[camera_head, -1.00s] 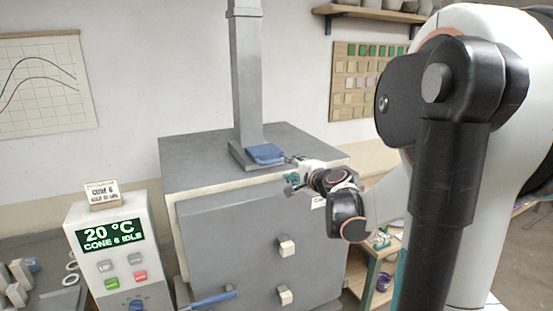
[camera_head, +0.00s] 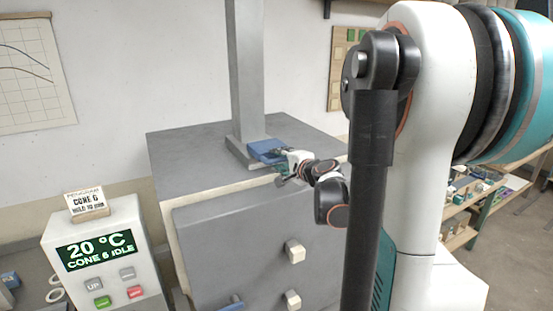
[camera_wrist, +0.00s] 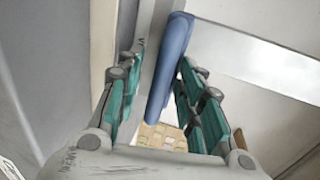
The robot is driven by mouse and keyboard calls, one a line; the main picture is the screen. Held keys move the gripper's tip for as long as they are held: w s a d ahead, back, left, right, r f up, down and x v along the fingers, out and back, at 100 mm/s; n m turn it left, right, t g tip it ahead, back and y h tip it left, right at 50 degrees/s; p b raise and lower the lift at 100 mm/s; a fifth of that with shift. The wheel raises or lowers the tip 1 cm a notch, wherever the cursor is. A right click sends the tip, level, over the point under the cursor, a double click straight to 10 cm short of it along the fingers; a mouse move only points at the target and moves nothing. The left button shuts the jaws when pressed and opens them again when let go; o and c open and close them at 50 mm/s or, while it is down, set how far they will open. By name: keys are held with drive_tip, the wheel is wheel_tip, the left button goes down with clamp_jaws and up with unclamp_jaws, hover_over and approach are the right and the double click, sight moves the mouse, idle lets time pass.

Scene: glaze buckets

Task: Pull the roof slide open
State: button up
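The blue roof slide (camera_head: 262,147) is at the foot of the grey chimney on top of the kiln. My gripper (camera_head: 281,158) is at its right end and covers part of it in the head view. In the wrist view the slide (camera_wrist: 170,65) shows as a long blue bar between the teal fingers of my gripper (camera_wrist: 158,85). The fingers are apart, one on each side of the bar. The right finger is close to the bar, and a wider gap shows on the left. I cannot tell whether the right finger touches it.
The grey chimney (camera_head: 247,75) rises from the kiln top (camera_head: 190,150) just behind the slide. The kiln front has cream knobs (camera_head: 295,251). A control box (camera_head: 98,250) reading 20 °C stands at left. Shelves with small items stand at right.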

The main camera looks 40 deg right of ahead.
drive_tip(key=shift+s, duration=0.15)
drive_tip(key=shift+c, duration=0.6)
clamp_jaws()
drive_tip(key=shift+s+a+b, duration=0.1)
drive_tip(key=shift+s+b, duration=0.2)
drive_tip(key=shift+s, duration=0.05)
drive_tip(key=shift+s+a, duration=0.1)
drive_tip(key=shift+s, duration=0.15)
drive_tip(key=shift+o, duration=0.6)
unclamp_jaws()
drive_tip(key=v, duration=0.7)
drive_tip(key=shift+s, duration=0.2)
drive_tip(key=shift+r, duration=0.15)
